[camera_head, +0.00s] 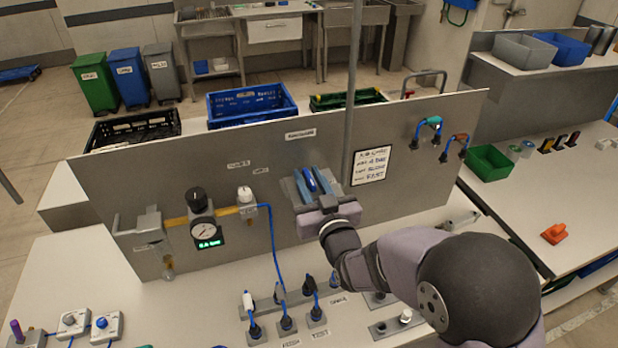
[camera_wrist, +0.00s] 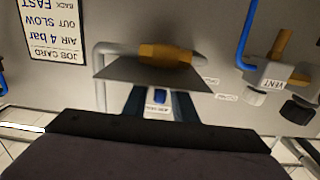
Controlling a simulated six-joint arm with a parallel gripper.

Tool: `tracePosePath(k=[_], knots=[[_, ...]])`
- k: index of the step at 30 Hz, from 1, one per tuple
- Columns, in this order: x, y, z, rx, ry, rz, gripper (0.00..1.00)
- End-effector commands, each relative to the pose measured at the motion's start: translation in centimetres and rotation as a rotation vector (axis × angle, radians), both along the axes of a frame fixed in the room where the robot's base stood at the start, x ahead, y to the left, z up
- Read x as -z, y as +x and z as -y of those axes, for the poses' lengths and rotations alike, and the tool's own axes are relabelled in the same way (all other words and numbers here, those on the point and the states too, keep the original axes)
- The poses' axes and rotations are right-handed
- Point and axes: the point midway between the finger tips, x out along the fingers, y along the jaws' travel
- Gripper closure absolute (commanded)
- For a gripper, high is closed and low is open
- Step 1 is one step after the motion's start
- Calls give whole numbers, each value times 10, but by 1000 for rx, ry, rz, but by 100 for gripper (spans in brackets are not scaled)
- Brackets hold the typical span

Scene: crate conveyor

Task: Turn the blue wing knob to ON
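A blue knob (camera_wrist: 160,96) on a white labelled plate shows between my fingers in the wrist view; its label is too small to read. In the head view a blue piece (camera_head: 310,180), apparently this knob, shows between the fingers on the grey upright panel. My gripper (camera_head: 315,184) is at the panel. Its two dark blue fingers stand apart, one on each side of the knob, with gaps visible in the wrist view (camera_wrist: 158,106). Contact cannot be made out. The knob's pointing direction is unclear, and its lower part is hidden by my gripper.
A job card (camera_head: 371,165) is right of my gripper. A gauge (camera_head: 205,232) and valves are to the left. Plugs with blue cables (camera_head: 285,322) stand below. A small blue-knobbed box (camera_head: 105,327) is at front left.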

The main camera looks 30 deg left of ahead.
Motion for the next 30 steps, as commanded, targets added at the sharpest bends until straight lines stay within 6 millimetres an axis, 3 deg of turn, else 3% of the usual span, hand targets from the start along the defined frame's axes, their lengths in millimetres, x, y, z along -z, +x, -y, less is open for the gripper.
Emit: tracePosePath(k=[1, 3, 17, 30], knots=[[0, 0, 0, 0, 0, 0, 89], [0, 0, 0, 0, 0, 0, 100], [2, 1, 1, -50, -1, 1, 100], [1, 3, 2, -317, 0, 0, 100]])
